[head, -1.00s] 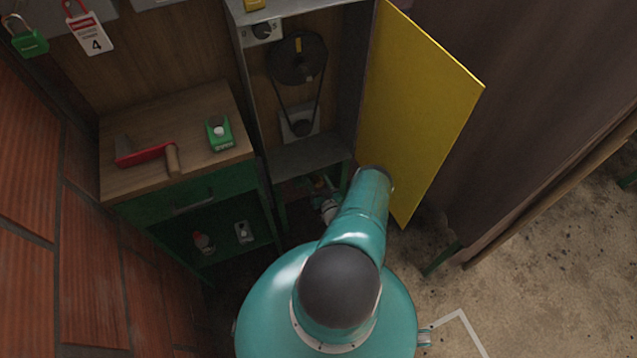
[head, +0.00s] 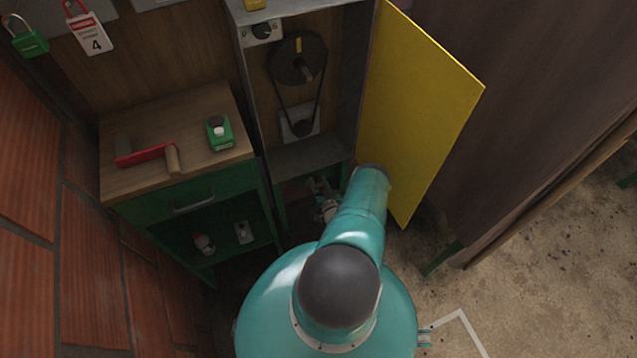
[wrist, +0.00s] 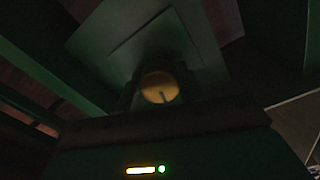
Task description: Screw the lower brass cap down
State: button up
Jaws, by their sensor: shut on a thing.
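The lower brass cap (wrist: 158,88) shows in the dark wrist view as a round yellow disc with a dark mark on its face. My gripper (wrist: 157,100) is shut on the cap, with dark fingers at its left and right sides. The cap's thread and seat are hidden. In the head view my wrist (head: 326,205) reaches into the shadow under the cabinet, and the fingers and cap cannot be made out there.
The grey cabinet (head: 310,157) with a belt and pulley (head: 298,60) stands above my wrist. Its yellow door (head: 420,110) hangs open on the right. Green frame members (wrist: 55,62) crowd the wrist view.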

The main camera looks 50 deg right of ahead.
jog(key=m, duration=0.4)
jog(key=shift+m, duration=0.3)
jog(key=m, duration=0.3)
jog(key=shift+m, duration=0.3)
jog(key=m, duration=1.1)
jog(key=shift+f+m+y, duration=0.1)
jog(key=shift+m+y, duration=0.2)
jog(key=shift+y, duration=0.1)
jog(key=m, duration=0.7)
jog(key=shift+m, duration=1.8)
jog(key=shift+t, duration=0.3)
